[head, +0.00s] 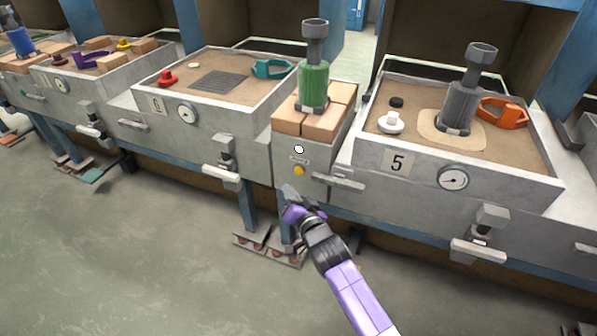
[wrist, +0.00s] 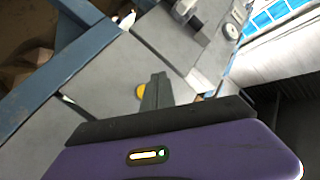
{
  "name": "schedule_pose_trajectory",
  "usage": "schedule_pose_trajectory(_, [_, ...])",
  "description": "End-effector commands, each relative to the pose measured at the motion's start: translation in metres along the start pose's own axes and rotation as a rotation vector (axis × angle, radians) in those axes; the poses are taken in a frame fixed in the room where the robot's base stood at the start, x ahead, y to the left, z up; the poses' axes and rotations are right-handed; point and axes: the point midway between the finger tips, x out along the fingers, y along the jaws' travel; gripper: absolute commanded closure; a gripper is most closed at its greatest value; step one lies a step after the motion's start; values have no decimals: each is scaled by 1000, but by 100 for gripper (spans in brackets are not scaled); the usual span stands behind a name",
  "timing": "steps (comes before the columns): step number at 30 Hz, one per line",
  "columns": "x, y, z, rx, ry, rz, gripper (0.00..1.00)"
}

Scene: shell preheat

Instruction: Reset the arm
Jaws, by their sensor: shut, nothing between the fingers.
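My gripper (head: 289,192) is at the end of my purple and black arm, low in front of the grey workstations in the head view. It is shut and empty. In the wrist view its closed fingers (wrist: 156,92) point at a grey panel with a yellow button (wrist: 141,91). The same yellow button (head: 299,170) shows in the head view, just above and beyond the gripper tip. I cannot tell the exact gap between them.
A green cylinder tool (head: 313,85) stands on tan blocks (head: 289,121) above the button panel. Station 5 (head: 429,173) is at right, with a grey tool (head: 462,104) and orange clamp (head: 502,113). Station 6 (head: 170,108) is at left. Pedals (head: 270,248) lie below. Floor at left (head: 120,260) is clear.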

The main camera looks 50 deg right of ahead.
Motion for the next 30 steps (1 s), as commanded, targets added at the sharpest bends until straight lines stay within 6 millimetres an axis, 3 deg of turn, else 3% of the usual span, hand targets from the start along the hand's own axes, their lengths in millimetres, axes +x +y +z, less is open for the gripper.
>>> schedule_pose_trajectory(19, [0,-2,-2,-52,7,-8,100])
schedule_pose_trajectory(22, [-1,-17,-20,-124,51,-44,100])
schedule_pose_trajectory(25, [-24,-32,-35,-213,104,-83,100])
schedule_pose_trajectory(30, [-76,-46,-26,-317,125,-126,100])
